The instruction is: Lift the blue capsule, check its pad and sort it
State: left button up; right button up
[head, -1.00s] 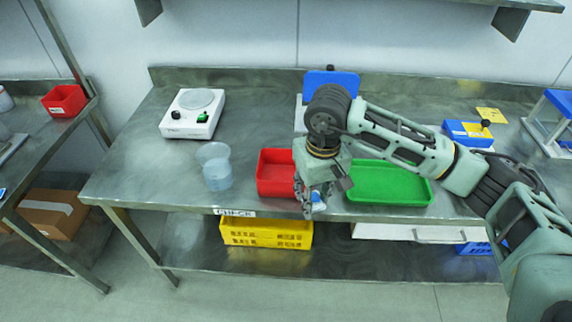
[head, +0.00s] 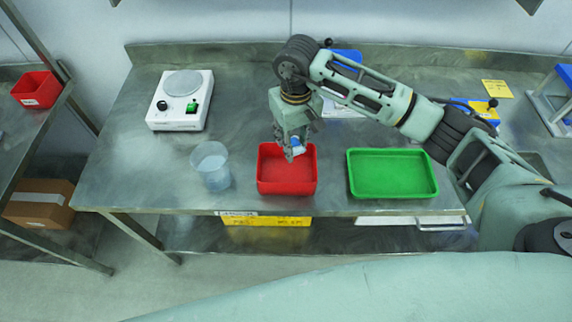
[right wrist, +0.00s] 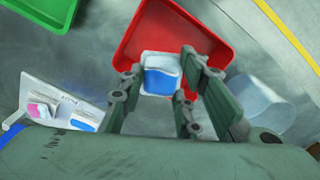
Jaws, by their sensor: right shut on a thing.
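My right gripper (head: 289,151) is shut on the blue capsule (head: 297,147), a small white and blue piece. It holds the capsule above the red tray (head: 287,188). In the right wrist view, the capsule (right wrist: 160,75) sits between the fingertips (right wrist: 164,80), with the red tray (right wrist: 178,28) behind it. I cannot make out a pad on the capsule. The green tray (head: 392,174) is empty to the right of the red one; its corner (right wrist: 38,12) shows in the wrist view. My left gripper is not in view.
A clear beaker (head: 211,166) stands left of the red tray. A white device with a round plate (head: 181,100) stands behind it. In the wrist view, a white card (right wrist: 60,103) bears pink and blue patches. A yellow bin (head: 266,221) is under the bench.

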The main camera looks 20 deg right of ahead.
jog(key=f, duration=0.3)
jog(key=shift+s+a+f+b, duration=0.1)
jog(key=shift+s+b, duration=0.2)
jog(key=shift+b, duration=0.05)
jog(key=shift+w+f, duration=0.2)
jog(key=shift+f, duration=0.5)
jog(key=o, duration=1)
jog(key=shift+c, duration=0.2)
jog(key=shift+r, duration=0.35)
notch_tip(320, 180, up, 11)
jog(key=shift+r, duration=0.15)
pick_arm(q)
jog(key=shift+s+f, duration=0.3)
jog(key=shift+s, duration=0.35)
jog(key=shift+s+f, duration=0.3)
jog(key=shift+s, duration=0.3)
